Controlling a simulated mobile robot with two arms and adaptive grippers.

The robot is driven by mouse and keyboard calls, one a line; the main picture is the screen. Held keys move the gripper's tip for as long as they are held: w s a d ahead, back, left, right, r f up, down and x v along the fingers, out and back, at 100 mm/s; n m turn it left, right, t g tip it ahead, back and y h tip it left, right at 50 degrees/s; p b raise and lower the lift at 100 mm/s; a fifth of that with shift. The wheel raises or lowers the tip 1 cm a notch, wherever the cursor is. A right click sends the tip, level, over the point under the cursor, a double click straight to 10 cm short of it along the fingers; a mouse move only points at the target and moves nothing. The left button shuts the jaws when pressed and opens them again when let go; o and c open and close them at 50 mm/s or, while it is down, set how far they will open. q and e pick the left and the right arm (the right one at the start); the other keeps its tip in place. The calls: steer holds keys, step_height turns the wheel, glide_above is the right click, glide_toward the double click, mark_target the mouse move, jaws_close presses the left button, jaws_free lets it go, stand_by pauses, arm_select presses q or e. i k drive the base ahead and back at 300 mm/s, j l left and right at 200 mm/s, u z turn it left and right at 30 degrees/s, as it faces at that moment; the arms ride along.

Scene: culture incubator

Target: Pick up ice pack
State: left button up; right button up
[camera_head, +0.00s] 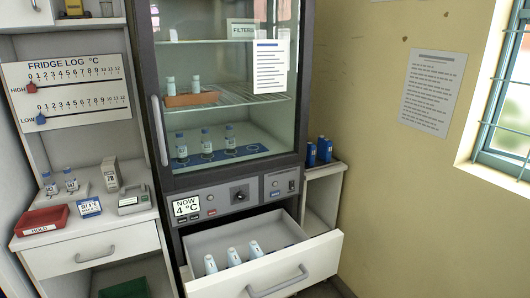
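Neither of my grippers is in view. Two blue upright objects with dark tops, a left one (311,155) and a right one (324,150), stand side by side on the small cabinet right of the incubator; they may be ice packs, but I cannot tell for sure. The drawer (322,250) below the incubator is pulled open. Three pale, blue-marked containers stand in a row near its front: left (210,264), middle (233,257) and right (256,249). Their lower parts are hidden by the drawer front.
The incubator's glass door (219,80) is shut, with vials inside. The left counter (95,222) holds a red tray (42,220), small bottles and devices. A barred window (508,110) is at the right.

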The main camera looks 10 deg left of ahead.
mark_target(310, 161)
steer(key=i+l+u, duration=0.1)
steer(key=i+u, duration=0.25)
steer(key=i+l+u, duration=0.2)
steer(key=u, duration=0.15)
steer(key=i+l+u, duration=0.2)
steer(key=u, duration=0.2)
